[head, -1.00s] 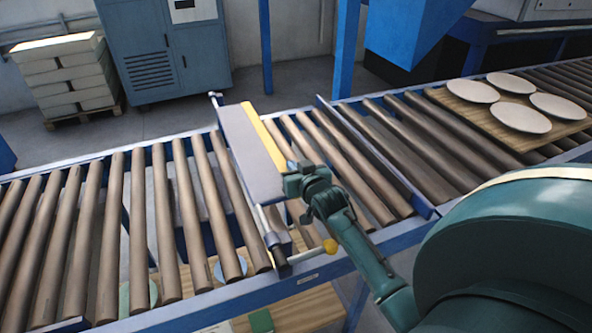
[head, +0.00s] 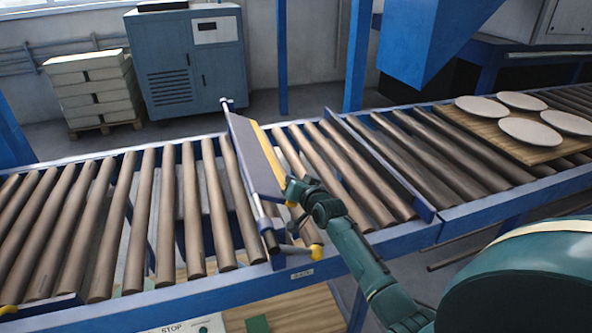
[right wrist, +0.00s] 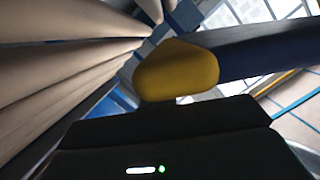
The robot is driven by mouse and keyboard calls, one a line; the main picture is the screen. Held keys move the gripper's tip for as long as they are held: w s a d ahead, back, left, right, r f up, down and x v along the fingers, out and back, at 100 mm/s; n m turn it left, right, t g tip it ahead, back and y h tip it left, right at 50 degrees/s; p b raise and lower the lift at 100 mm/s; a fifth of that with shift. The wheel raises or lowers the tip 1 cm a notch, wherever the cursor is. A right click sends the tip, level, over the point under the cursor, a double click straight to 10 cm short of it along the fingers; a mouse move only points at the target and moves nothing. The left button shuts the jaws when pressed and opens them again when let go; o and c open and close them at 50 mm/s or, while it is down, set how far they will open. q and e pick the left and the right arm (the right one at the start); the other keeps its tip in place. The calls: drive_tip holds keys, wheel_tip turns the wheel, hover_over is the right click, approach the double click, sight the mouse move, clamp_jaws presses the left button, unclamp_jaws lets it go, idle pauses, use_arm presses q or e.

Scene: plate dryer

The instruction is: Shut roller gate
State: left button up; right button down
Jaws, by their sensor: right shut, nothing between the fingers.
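The roller gate (head: 255,160) is a grey-blue panel with a yellow edge, set across the roller conveyor. It stands tilted up from its hinge rod, leaning right. A lever with a yellow knob (head: 317,252) sits at the rod's near end. My right gripper (head: 292,190) is shut and empty at the near end of the gate's yellow edge; whether it touches is unclear. In the right wrist view a rounded yellow end (right wrist: 176,68), apparently the gate's edge, shows just beyond my dark gripper body. My left gripper is out of view.
Brown rollers (head: 135,215) run along both sides of the gate within blue rails. A wooden board (head: 480,135) with several pale plates (head: 530,131) lies on the conveyor at right. A blue upright divider (head: 385,170) crosses the rollers between gate and plates.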

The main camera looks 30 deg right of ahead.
drive_tip(key=shift+w+a+f+m+b, duration=0.15)
drive_tip(key=shift+f+m+b, duration=0.15)
drive_tip(key=shift+f, duration=0.2)
drive_tip(key=shift+a+f+m+b, duration=0.1)
drive_tip(key=shift+f+m+b, duration=0.15)
drive_tip(key=shift+f, duration=0.2)
drive_tip(key=shift+a+f+m+b, duration=0.2)
drive_tip(key=shift+f+m+b, duration=0.15)
drive_tip(key=shift+m, duration=0.1)
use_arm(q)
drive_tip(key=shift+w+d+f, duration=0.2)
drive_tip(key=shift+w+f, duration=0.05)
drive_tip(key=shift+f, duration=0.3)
use_arm(e)
drive_tip(key=shift+w+a+f+y, duration=0.1)
drive_tip(key=shift+a+y, duration=0.05)
drive_tip(key=shift+y, duration=0.25)
drive_tip(key=shift+m, duration=0.3)
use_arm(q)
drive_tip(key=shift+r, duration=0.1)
